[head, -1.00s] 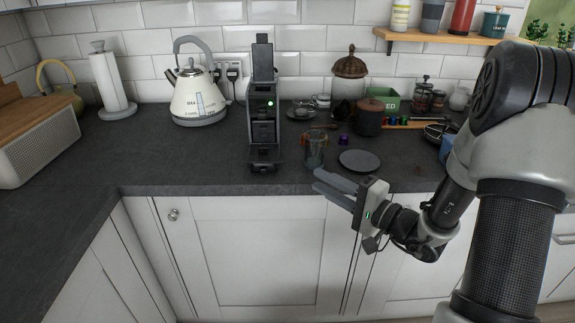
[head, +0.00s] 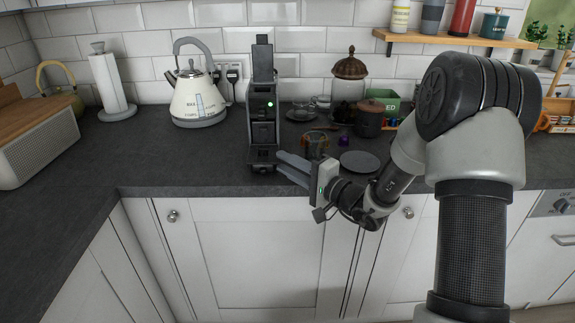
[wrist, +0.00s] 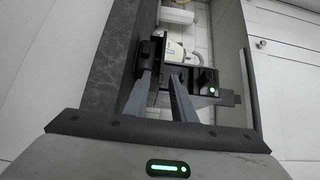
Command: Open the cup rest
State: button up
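The coffee machine (head: 263,105) is a tall dark unit with its lid standing up and a green light on its front. Its cup rest (head: 262,157) appears as the dark ledge low at the front; its exact position is hard to make out. My gripper (head: 280,163) is just right of and in front of this ledge, fingers pointing left toward it. In the wrist view, the machine (wrist: 205,78) appears turned on its side beyond the fingertips (wrist: 160,76). I cannot tell whether a fingertip touches the machine.
A cream kettle (head: 197,97) stands left of the machine. A glass cup (head: 314,145), a dark plate (head: 360,161) and a purple capsule (head: 344,142) lie right of it, close behind my gripper. The worktop left of the machine is clear at the front.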

grip_shut()
dwell(1.3)
